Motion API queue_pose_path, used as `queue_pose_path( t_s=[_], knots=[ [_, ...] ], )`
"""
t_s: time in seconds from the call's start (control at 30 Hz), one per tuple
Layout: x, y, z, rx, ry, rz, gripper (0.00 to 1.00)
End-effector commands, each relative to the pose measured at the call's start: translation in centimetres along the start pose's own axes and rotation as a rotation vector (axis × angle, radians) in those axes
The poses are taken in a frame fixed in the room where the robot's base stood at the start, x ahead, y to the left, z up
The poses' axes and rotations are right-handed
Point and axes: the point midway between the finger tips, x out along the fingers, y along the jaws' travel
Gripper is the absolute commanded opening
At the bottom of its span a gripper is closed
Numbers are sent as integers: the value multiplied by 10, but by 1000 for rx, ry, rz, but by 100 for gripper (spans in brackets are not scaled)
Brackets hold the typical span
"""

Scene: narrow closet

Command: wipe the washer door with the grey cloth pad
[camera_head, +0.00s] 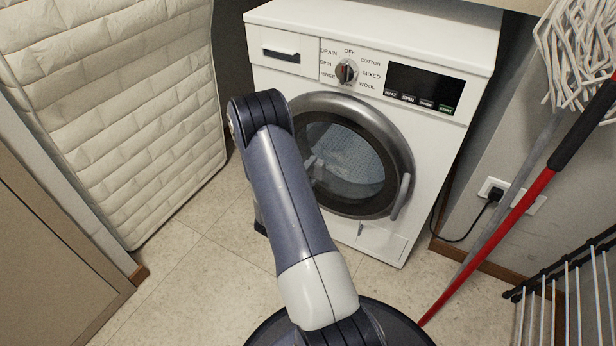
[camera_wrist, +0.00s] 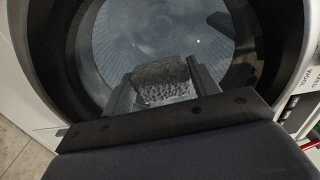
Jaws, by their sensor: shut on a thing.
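The white washer (camera_head: 285,75) stands against the back wall, with its round door closed. The door has a grey metal ring (camera_head: 397,135) around dark glass (camera_head: 350,155) and a handle (camera_head: 402,196) at its right. In the wrist view, my gripper (camera_wrist: 162,84) is shut on the grey cloth pad (camera_wrist: 160,72), a rough dark grey block between the two fingers. The pad is in front of the door glass (camera_wrist: 150,30); I cannot tell whether it touches.
A quilted cream mattress (camera_head: 120,110) leans at the left. At the right are a mop (camera_head: 575,50), a red pole (camera_head: 490,245), a plug in a socket (camera_head: 495,192) and a black-and-white rack (camera_head: 570,290). Tiled floor (camera_head: 185,265) is clear at the left.

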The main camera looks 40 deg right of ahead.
Motion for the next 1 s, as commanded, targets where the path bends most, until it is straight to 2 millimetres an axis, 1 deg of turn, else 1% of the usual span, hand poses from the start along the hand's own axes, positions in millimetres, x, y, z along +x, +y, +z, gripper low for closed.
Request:
queue_pose_path(
  t_s=[0.63,1.0],
  knots=[
    [2,0,0,0,0,0,39],
    [8,0,0,0,1,1,39]
  ],
)
